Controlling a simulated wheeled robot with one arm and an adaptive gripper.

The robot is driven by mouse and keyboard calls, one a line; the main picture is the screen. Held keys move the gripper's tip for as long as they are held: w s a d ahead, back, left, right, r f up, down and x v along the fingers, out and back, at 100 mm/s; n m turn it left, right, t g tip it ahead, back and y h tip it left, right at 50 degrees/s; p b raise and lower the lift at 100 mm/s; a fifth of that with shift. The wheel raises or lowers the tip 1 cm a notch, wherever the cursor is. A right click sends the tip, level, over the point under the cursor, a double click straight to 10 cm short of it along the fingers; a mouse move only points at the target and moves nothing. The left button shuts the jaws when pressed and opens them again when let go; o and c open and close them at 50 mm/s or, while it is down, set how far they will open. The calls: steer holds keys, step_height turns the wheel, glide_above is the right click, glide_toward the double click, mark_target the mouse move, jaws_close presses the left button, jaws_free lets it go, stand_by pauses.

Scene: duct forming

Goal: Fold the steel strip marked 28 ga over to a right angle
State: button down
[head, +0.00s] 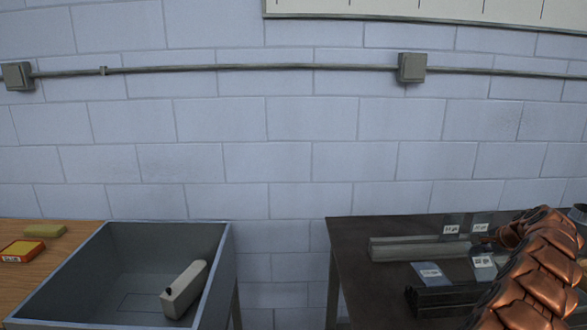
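Several thin grey metal strips with white tags are at the dark bench (350,290) on the right. One upright strip (452,220) and a second upright strip (481,218) stand at the back of a long grey metal bar (410,250). A bluish strip (430,280) lies in front of the bar, and another tagged piece (484,268) is to its right. The tag writing is too small to tell which is 28 ga. My copper-coloured arm curves in from the right; what seems to be my gripper (482,239) is at the bar's right end, its fingers unclear.
A dark tool or block (440,298) lies at the bench front, partly behind my arm. Left are an open grey bin (228,262) holding a pale block-like object (185,288), and a wooden table (60,275) with a yellow-red box (22,250). A gap separates bin and bench.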

steer(key=shift+w+a+f, duration=0.1)
steer(key=shift+w+f, duration=0.05)
steer(key=shift+w+d+f, duration=0.2)
steer(key=shift+w+f, duration=0.3)
steer(key=shift+f, duration=0.25)
stand_by(0.3)
steer(key=shift+w+a+f+b, duration=0.1)
steer(key=shift+w+f+b, duration=0.3)
steer(key=shift+f, duration=0.45)
steer(key=shift+w+f, duration=0.1)
steer(key=shift+w+f+b, duration=0.25)
steer(key=shift+f+b, duration=0.05)
steer(key=shift+f, duration=0.75)
